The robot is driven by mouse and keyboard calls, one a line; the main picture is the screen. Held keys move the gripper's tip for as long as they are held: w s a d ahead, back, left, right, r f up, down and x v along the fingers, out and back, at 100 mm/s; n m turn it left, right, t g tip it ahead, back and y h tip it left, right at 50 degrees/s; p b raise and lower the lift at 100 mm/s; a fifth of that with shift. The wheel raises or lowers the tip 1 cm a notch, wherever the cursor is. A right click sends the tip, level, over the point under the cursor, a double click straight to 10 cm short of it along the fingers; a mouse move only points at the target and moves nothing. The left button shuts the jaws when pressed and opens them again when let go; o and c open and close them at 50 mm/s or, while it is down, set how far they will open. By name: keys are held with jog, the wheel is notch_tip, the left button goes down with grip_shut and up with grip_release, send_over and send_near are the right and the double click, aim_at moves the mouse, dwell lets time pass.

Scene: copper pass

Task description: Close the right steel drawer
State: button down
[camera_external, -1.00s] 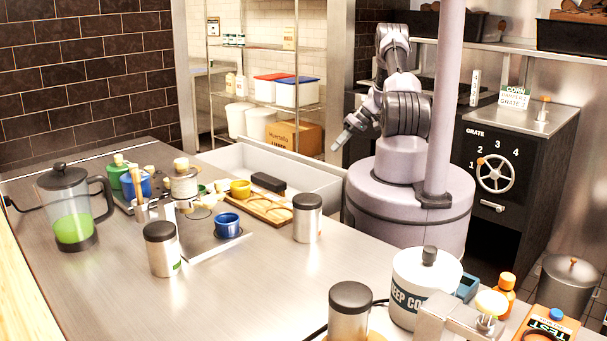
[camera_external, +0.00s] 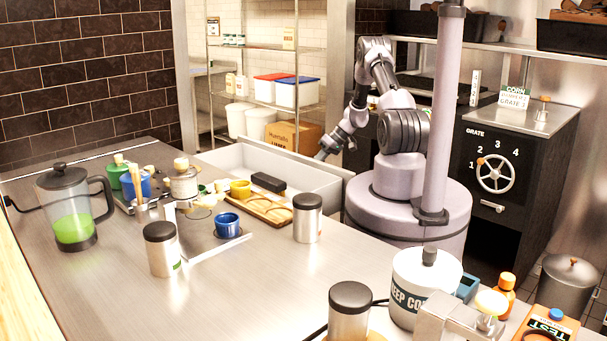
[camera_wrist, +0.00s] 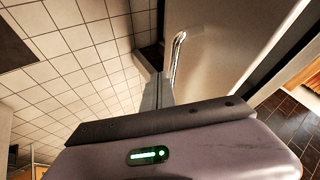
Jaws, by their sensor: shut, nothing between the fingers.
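The steel drawer (camera_external: 237,157) stands pulled out from the far side of the counter, its pale, open interior showing. My gripper (camera_external: 321,155) is shut and empty, angled down at the drawer's outer far edge; I cannot tell whether it touches. In the wrist view a pale steel panel (camera_wrist: 222,50), probably the drawer front, fills the upper right, with a curved metal handle (camera_wrist: 178,52) on it. My gripper (camera_wrist: 158,92) shows partly there, close below the handle.
The steel counter (camera_external: 255,290) holds a plunger jug (camera_external: 72,215), steel canisters (camera_external: 307,220) and a wooden tray (camera_external: 262,207) beside the drawer. Shelving with a cardboard box (camera_external: 293,135) stands behind. The oven front (camera_external: 490,165) is at the right.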

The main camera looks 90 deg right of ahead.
aim_at(298, 171)
jog(key=w+a+b, duration=0.2)
jog(key=w+a, duration=0.1)
jog(key=w+a+b, duration=0.2)
jog(key=w+a, duration=0.1)
jog(key=shift+w+a+f+b, duration=0.2)
jog(key=shift+w+a+b, duration=0.1)
jog(key=shift+b, duration=0.05)
jog(key=w+a, duration=2)
jog(key=shift+r+b, duration=0.2)
jog(key=shift+b, duration=0.2)
jog(key=shift+w+a, duration=0.25)
jog(key=shift+r, duration=0.1)
